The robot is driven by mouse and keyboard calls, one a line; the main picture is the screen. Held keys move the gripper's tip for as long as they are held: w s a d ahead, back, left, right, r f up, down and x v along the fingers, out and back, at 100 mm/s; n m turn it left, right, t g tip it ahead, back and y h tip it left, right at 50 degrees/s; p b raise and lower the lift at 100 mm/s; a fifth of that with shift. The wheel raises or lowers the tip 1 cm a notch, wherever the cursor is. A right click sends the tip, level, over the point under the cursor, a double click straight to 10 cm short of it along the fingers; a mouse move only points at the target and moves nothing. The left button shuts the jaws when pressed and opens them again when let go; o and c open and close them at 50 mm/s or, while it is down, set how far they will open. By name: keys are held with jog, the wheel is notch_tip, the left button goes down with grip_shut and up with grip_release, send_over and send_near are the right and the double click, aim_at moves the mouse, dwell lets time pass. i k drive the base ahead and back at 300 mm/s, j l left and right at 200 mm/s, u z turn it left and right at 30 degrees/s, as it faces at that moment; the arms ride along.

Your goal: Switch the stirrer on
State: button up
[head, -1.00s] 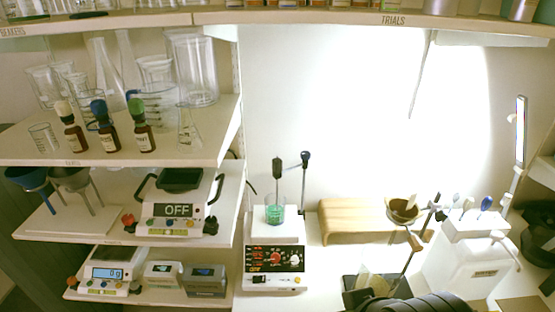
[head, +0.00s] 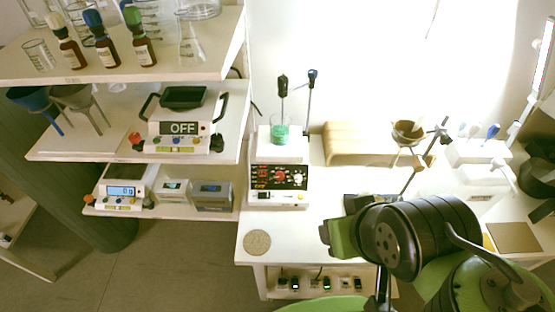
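The stirrer (head: 279,187) is a white box with a black front panel bearing red and white knobs and small red markings. It stands at the left end of the white bench. A beaker of green liquid (head: 280,131) is on its white top plate, with a dark-headed probe (head: 283,84) over it and a blue-topped rod beside it. A small switch-like part shows low on its white front; its position is too small to tell. My black and green arm is at lower right, in front of the bench and apart from the stirrer. I cannot make out my gripper's fingers.
Shelves at left hold an OFF-marked device (head: 179,129), a scale (head: 123,188) and brown bottles (head: 106,53). A wooden block (head: 350,146) and a funnel stand are right of the stirrer. A round cork mat (head: 257,242) lies on clear bench in front. Small items sit beneath.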

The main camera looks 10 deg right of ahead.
aim_at(261, 195)
jog(key=k+j+u, duration=0.1)
jog(key=j+u, duration=0.2)
jog(key=j, duration=0.3)
jog(key=j+u, duration=0.3)
jog(key=j, duration=0.25)
jog(key=i, duration=0.5)
